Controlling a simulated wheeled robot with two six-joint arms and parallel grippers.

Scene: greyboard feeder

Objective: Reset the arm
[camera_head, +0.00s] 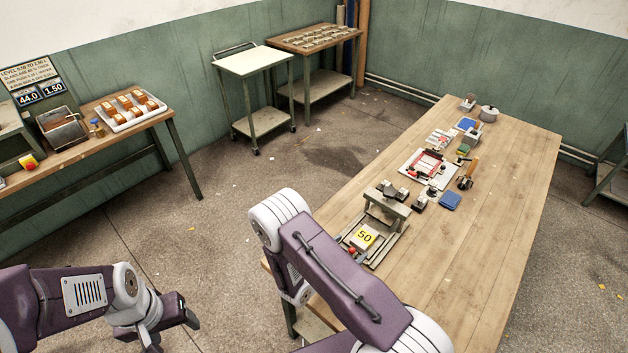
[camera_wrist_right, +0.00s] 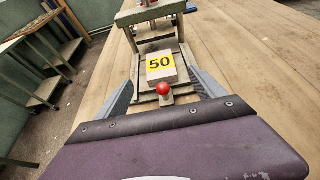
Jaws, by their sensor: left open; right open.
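My left gripper (camera_head: 172,328) hangs over the floor at the lower left of the head view, open and empty. A block with a yellow "50" label (camera_head: 364,238) sits on a metal fixture with a red knob. In the wrist view the block (camera_wrist_right: 160,66) appears between and beyond the fingers; I cannot tell any contact.
The long wooden table (camera_head: 500,220) holds a red-framed fixture (camera_head: 428,165), a blue pad (camera_head: 450,200) and small tools. Its right side is clear. A side bench (camera_head: 80,150) at left carries a white tray (camera_head: 132,110). A trolley (camera_head: 250,62) stands at the back. The floor between is open.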

